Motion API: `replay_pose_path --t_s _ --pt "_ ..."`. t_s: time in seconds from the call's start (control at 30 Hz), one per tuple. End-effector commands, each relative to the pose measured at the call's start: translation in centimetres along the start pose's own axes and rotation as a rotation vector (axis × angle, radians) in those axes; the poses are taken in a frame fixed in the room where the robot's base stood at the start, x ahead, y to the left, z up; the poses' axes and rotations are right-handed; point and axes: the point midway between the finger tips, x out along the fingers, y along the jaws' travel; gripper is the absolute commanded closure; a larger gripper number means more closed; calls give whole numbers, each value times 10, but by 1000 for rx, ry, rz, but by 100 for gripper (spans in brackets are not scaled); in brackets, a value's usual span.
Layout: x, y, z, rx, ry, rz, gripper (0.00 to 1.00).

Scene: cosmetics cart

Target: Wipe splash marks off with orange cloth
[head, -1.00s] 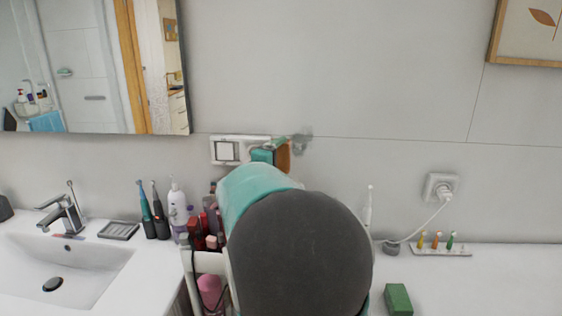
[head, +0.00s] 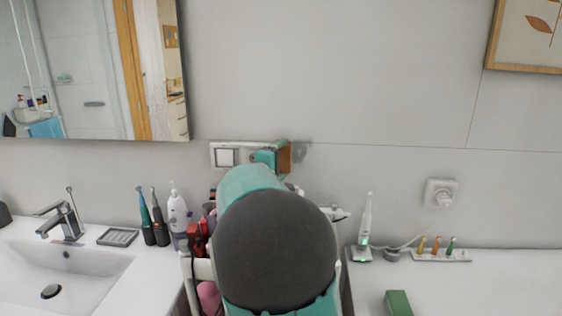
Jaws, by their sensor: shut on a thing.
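The orange cloth (head: 284,158) shows as a narrow brown-orange strip against the wall, just right of the wall switch plate. My gripper (head: 272,158) is shut on it; only a teal part shows, and the fingertips are mostly hidden behind my arm. A faint grey splash mark (head: 302,150) is on the wall directly right of the cloth. Whether marks lie behind the cloth or my arm is hidden.
The white cart (head: 200,270) with cosmetics stands below my arm. A sink (head: 90,265), bottle (head: 178,212) and toothbrushes (head: 152,218) are left. A charging toothbrush (head: 365,225), wall socket (head: 441,193) and green box (head: 398,302) are right.

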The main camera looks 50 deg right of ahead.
Motion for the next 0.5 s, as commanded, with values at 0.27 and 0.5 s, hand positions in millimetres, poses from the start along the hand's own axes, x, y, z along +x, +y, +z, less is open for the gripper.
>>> replay_pose_path --t_s 0.27,0.5 --pt "3 0 -1 0 0 0 37" --pt "7 0 -3 0 -1 0 37"
